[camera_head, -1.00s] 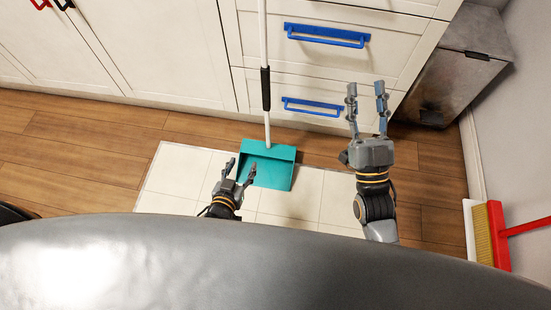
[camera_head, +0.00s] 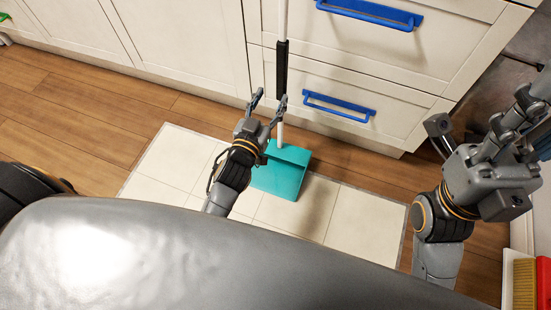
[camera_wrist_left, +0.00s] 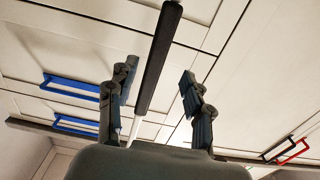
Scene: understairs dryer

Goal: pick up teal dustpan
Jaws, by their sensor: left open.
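The teal dustpan (camera_head: 284,172) stands on the pale tiled patch by the cabinets. Its long white pole with a black grip (camera_head: 282,68) rises upward in front of the drawers. My left gripper (camera_head: 270,98) is open near the lower end of the black grip. In the left wrist view, the black grip (camera_wrist_left: 158,62) shows between the two spread fingers of my left gripper (camera_wrist_left: 157,82); I see no clear contact. The pan itself is not seen there. My right gripper (camera_head: 530,115) is at the right edge, fingers apart and empty, partly cut off.
White cabinet drawers with blue handles (camera_head: 340,106) stand close behind the pole. A dark metal box (camera_head: 505,90) is at the right, partly behind my right gripper. A red and yellow broom (camera_head: 526,285) is at the lower right. Wooden floor to the left is clear.

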